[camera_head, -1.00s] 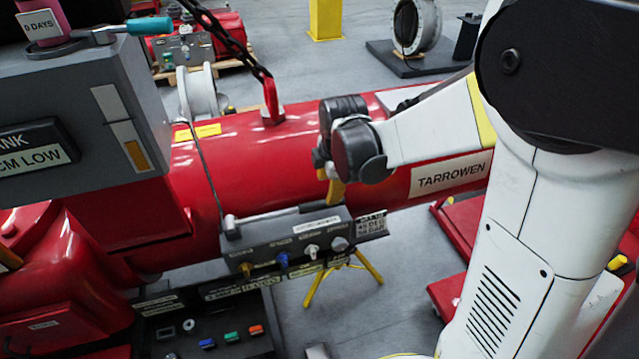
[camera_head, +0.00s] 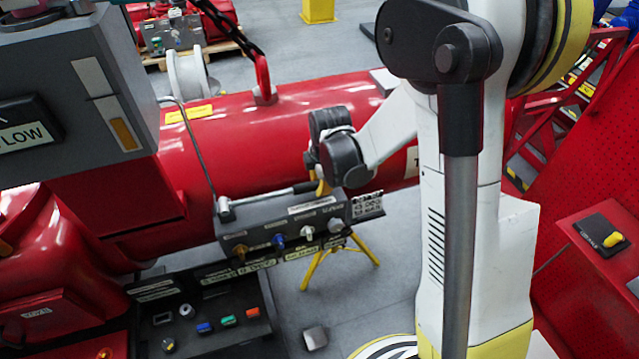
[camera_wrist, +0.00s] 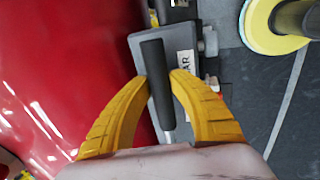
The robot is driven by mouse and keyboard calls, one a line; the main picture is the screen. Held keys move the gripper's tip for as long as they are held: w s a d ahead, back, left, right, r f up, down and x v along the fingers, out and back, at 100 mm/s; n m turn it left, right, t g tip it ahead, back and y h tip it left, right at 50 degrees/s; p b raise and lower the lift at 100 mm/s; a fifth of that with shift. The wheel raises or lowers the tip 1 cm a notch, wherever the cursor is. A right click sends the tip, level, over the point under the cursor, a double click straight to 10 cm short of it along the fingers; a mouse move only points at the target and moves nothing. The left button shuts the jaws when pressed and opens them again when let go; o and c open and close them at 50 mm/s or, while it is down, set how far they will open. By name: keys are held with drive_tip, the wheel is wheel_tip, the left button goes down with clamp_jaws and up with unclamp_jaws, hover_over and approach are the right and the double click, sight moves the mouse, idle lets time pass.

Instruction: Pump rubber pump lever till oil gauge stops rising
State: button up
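The pump lever (camera_head: 265,199) is a thin silver rod on the grey pump block (camera_head: 285,222), leaning up to the right, with a black rubber grip at its end. My gripper (camera_head: 322,186) is at that end in the head view. In the wrist view the black grip (camera_wrist: 158,85) lies between the yellow fingertips of my gripper (camera_wrist: 158,75), one on each side. The tips are about the grip's width apart; whether they press on it cannot be told. A sight window with an amber strip (camera_head: 125,134), possibly the oil gauge, is on the grey tank at upper left.
A large red cylinder (camera_head: 225,140) lies behind the pump block. Several coloured knobs (camera_head: 279,241) line the block's front. A control box with coloured buttons (camera_head: 229,320) stands below. A red panel (camera_head: 590,130) is at right.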

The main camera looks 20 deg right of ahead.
clamp_jaws()
wheel_tip(320, 180, up, 12)
drive_tip(key=a+h+p, duration=0.2)
drive_tip(key=h+p, duration=0.1)
drive_tip(key=h, duration=0.2)
drive_tip(key=shift+a+n, duration=0.3)
drive_tip(key=shift+n, duration=0.1)
drive_tip(key=shift+f, duration=0.1)
drive_tip(key=o, duration=0.7)
unclamp_jaws()
drive_tip(key=v, duration=1.2)
